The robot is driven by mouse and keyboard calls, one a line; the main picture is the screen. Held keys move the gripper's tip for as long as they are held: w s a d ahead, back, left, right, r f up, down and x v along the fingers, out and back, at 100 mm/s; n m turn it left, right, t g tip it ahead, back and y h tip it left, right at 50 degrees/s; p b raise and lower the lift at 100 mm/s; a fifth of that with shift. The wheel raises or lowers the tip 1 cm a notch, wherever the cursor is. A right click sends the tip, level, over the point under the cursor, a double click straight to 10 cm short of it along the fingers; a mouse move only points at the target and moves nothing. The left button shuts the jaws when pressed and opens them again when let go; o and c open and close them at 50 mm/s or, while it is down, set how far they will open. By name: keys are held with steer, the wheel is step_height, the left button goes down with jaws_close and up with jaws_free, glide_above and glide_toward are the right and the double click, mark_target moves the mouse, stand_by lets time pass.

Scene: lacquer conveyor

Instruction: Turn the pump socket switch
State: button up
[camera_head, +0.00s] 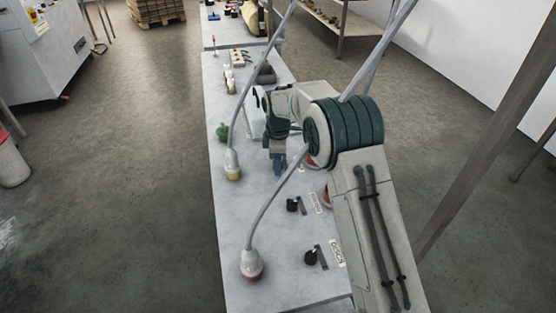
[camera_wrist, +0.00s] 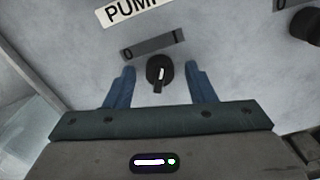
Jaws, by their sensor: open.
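The pump switch (camera_wrist: 158,68) is a black rotary knob with a white mark, on the pale panel in the wrist view. A dark strip (camera_wrist: 152,43) marked 0 and I lies just above it, and a white label (camera_wrist: 133,9) reading PUMP is partly cut off at the top edge. My gripper (camera_wrist: 160,72) is open, with one blue finger on each side of the knob and visible gaps between them. In the head view my gripper (camera_head: 279,166) points down at the grey panel, and the pump switch is hidden behind it.
Another black knob (camera_wrist: 306,25) is at the upper right of the wrist view. On the long grey panel (camera_head: 285,285), two black switches (camera_head: 292,205) (camera_head: 310,257) stand nearer, beside cabled plugs (camera_head: 232,165) (camera_head: 251,265). A green object (camera_head: 222,132) is at the left edge.

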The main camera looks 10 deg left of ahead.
steer(key=c, duration=1)
steer(key=n, duration=0.5)
steer(key=shift+r+n+p, duration=0.15)
steer(key=shift+n+p, duration=0.15)
steer(key=shift+n, duration=0.1)
steer(key=n+p, duration=0.1)
steer(key=n, duration=0.4)
steer(key=shift+n+p, duration=0.3)
steer(key=shift+n, duration=0.4)
steer(key=o, duration=1)
